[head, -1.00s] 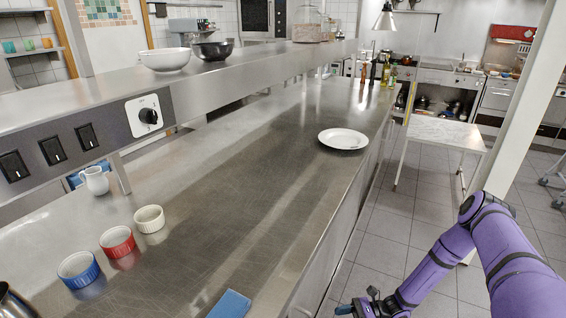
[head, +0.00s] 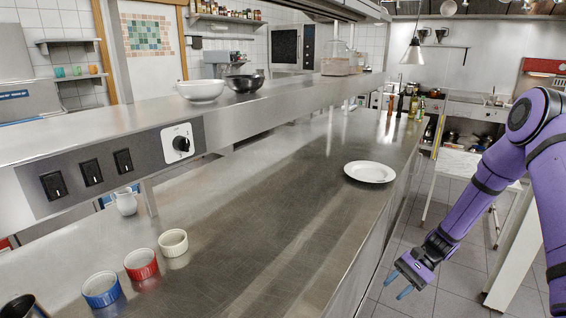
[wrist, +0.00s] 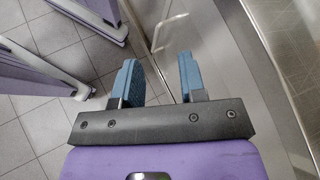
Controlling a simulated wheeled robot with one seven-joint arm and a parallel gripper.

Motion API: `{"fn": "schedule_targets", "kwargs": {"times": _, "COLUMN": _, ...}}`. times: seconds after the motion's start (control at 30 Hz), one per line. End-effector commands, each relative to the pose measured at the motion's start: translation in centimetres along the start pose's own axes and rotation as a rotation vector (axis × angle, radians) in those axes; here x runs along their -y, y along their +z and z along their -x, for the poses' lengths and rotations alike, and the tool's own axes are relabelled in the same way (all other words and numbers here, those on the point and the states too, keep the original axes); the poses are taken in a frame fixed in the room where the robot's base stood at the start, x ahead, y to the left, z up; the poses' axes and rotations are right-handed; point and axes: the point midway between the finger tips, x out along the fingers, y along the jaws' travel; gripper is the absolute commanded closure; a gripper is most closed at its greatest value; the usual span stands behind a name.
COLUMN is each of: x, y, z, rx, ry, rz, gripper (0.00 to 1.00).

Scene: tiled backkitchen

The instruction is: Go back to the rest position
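My gripper (head: 397,285) hangs at the end of my purple arm, over the floor to the right of the steel counter (head: 290,225) in the head view. In the wrist view my gripper (wrist: 160,80) has its two blue fingers apart with nothing between them. The fingers point down toward the grey floor tiles (wrist: 40,60) beside the counter's steel side. It touches nothing that I can see.
A white plate (head: 370,172) lies on the counter's right part. Blue (head: 101,289), red (head: 141,264) and cream (head: 173,242) ramekins and a white jug (head: 126,202) stand at left. A white table (head: 455,168) stands behind my arm. Tiled floor is open below the gripper.

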Motion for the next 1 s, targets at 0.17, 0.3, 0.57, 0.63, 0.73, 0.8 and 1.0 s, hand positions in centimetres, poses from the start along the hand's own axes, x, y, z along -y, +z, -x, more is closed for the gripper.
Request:
{"fn": "schedule_targets", "kwargs": {"times": 0.17, "x": 1.5, "y": 4.2, "z": 2.9, "rx": -0.097, "ry": 0.081, "rz": 0.084, "gripper": 0.62}}
{"fn": "schedule_targets", "kwargs": {"times": 0.3, "x": 2.4, "y": 7.5, "z": 4.8, "rx": -0.171, "ry": 0.142, "rz": 0.148, "gripper": 0.62}}
{"fn": "schedule_targets", "kwargs": {"times": 0.57, "x": 3.5, "y": 13.8, "z": 7.8, "rx": -0.312, "ry": 0.243, "rz": 0.263, "gripper": 0.62}}
{"fn": "schedule_targets", "kwargs": {"times": 0.63, "x": 3.6, "y": 15.6, "z": 8.4, "rx": -0.349, "ry": 0.269, "rz": 0.294, "gripper": 0.62}}
{"fn": "schedule_targets", "kwargs": {"times": 0.73, "x": 3.8, "y": 18.1, "z": 9.3, "rx": -0.405, "ry": 0.303, "rz": 0.337, "gripper": 0.62}}
{"fn": "schedule_targets", "kwargs": {"times": 0.8, "x": 3.8, "y": 19.9, "z": 9.8, "rx": -0.444, "ry": 0.327, "rz": 0.368, "gripper": 0.62}}
{"fn": "schedule_targets", "kwargs": {"times": 1.0, "x": 3.4, "y": 24.8, "z": 11.0, "rx": -0.555, "ry": 0.387, "rz": 0.454, "gripper": 0.62}}
